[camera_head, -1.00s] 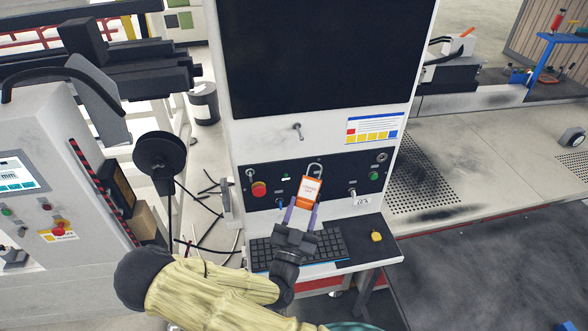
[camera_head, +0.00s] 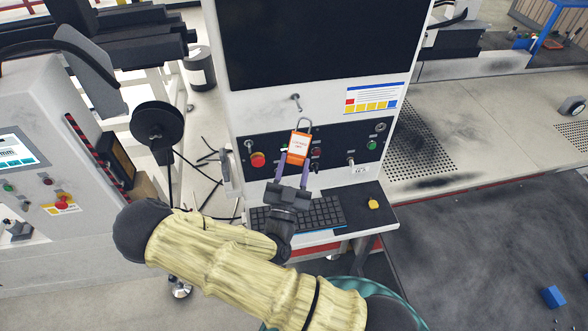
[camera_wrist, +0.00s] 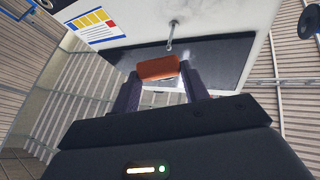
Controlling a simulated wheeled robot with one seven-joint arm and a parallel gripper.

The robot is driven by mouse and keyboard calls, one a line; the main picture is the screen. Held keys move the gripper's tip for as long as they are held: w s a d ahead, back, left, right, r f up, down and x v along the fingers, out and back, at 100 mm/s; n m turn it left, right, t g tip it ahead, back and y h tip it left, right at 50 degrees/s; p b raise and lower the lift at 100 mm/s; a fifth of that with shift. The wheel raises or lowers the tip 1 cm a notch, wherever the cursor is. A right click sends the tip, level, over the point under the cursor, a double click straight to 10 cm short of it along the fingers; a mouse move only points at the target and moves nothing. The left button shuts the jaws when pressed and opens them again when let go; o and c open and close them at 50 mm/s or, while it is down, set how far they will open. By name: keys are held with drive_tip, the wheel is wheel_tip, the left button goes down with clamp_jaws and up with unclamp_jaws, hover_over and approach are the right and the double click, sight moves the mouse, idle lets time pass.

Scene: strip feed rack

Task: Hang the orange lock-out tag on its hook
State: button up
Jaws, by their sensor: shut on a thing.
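The orange lock-out tag (camera_head: 300,147) has a white label and a grey loop at its top. My gripper (camera_head: 295,165) is shut on the tag's lower part and holds it upright in front of the black control panel. The hook (camera_head: 296,101) is a small metal peg on the white cabinet face, just above the tag's loop in the head view. The loop and the hook look apart. In the wrist view the tag (camera_wrist: 158,67) lies between the fingers of my gripper (camera_wrist: 160,85), and the hook (camera_wrist: 172,36) stands out beyond it.
The black control panel (camera_head: 340,150) carries a red emergency button (camera_head: 257,159), keys and switches. A dark screen (camera_head: 325,45) is above the hook.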

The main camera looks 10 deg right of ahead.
drive_tip(key=shift+w+d+f, duration=0.1)
drive_tip(key=shift+w+d, duration=0.1)
drive_tip(key=shift+w, duration=0.45)
drive_tip(key=shift+w+a+f+b, duration=0.1)
drive_tip(key=shift+w+a+b, duration=0.1)
drive_tip(key=shift+w+b, duration=0.65)
drive_tip(key=w+f+b, duration=0.1)
drive_tip(key=w, duration=0.5)
drive_tip(key=shift+w+b, duration=0.3)
drive_tip(key=shift+w, duration=0.05)
drive_tip(key=shift+d+f, duration=0.1)
drive_tip(key=shift+f, duration=0.05)
drive_tip(key=o, duration=1.1)
